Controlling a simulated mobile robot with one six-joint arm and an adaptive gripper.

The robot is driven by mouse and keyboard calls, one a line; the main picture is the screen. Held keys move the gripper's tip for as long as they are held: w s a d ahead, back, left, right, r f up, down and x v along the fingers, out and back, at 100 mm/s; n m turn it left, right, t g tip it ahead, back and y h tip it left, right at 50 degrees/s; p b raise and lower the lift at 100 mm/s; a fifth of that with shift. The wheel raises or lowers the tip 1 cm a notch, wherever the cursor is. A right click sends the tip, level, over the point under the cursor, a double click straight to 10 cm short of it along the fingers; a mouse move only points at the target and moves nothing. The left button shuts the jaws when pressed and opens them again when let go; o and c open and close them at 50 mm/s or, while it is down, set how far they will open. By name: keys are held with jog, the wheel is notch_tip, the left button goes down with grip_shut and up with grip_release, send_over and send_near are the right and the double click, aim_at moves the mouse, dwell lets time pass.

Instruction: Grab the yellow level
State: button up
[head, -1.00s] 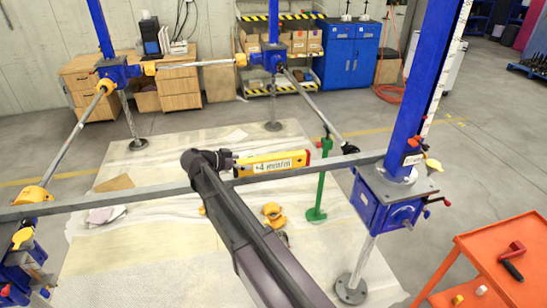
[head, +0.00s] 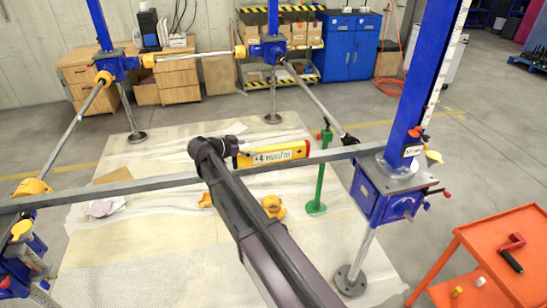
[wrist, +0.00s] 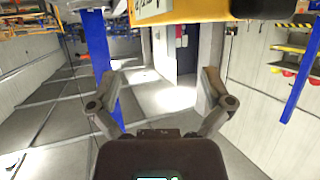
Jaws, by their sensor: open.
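The yellow level (head: 285,153) shows in the head view near the grey crossbar (head: 328,157), with a white label reading "4 mm/m". In the wrist view the level (wrist: 205,10) spans the top edge, upside down, with part of its white label and a dark end piece. My gripper (wrist: 157,82) is open in the wrist view, its two fingers apart with nothing between them. The level lies beyond the fingertips in that view. In the head view my gripper (head: 232,146) is at the level's left end, partly hidden by my arm; contact cannot be told.
Blue screw jacks (head: 383,195) stand at the frame's corners, joined by bars. A green stand (head: 318,180) is just right of the level. Yellow parts (head: 273,206) lie on the sheeted floor. An orange cart (head: 500,243) is at lower right.

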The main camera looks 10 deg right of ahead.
aim_at(271, 147)
jog(key=shift+b+x, duration=0.6)
jog(key=shift+x, duration=1.6)
jog(key=shift+b+x, duration=1.15)
jog(key=shift+x, duration=1.45)
jog(key=shift+w+a+f, duration=0.1)
grip_shut()
